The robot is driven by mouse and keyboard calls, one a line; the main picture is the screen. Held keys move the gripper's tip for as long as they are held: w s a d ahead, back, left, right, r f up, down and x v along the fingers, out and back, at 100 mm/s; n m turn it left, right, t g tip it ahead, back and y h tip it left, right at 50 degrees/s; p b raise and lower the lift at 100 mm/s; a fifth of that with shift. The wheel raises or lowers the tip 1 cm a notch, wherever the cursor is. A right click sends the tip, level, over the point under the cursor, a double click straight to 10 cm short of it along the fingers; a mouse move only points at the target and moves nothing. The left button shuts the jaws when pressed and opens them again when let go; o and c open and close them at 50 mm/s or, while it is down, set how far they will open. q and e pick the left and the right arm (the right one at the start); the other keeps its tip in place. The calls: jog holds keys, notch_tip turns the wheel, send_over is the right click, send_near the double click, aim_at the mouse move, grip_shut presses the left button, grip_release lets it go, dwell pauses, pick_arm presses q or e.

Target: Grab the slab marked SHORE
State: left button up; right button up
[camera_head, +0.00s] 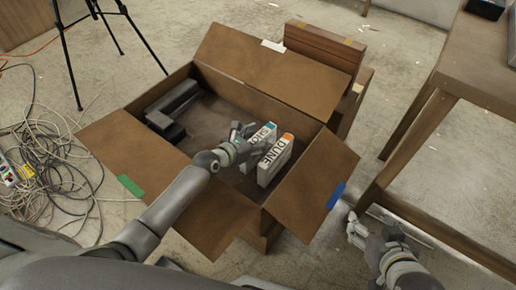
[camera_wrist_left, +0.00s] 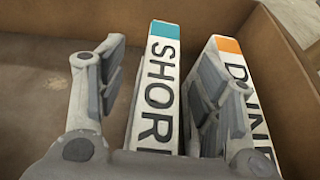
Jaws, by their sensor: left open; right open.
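The slab marked SHORE (camera_wrist_left: 158,95) is white with a teal end and stands in the cardboard box; in the head view its top (camera_head: 263,131) is partly hidden by my left gripper. My left gripper (camera_head: 240,140) is open. In the left wrist view its fingers (camera_wrist_left: 157,88) are on both sides of the SHORE slab, the right finger in the gap before the DUNE slab. I cannot tell whether either finger touches it. The DUNE slab (camera_head: 275,161), white with an orange end, stands beside it. My right gripper (camera_head: 362,232) is open and empty, outside the box.
The open cardboard box (camera_head: 225,205) has its flaps folded out. Dark grey blocks (camera_head: 173,104) lie in its far left corner; the box floor between is bare. A wooden table (camera_head: 470,70) stands at right, a tripod (camera_head: 70,55) and tangled cables (camera_head: 50,150) at left.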

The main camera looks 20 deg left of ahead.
pick_arm(q)
jog(key=shift+c, duration=0.2)
grip_shut()
jog(key=shift+r, duration=0.1)
dwell(0.4)
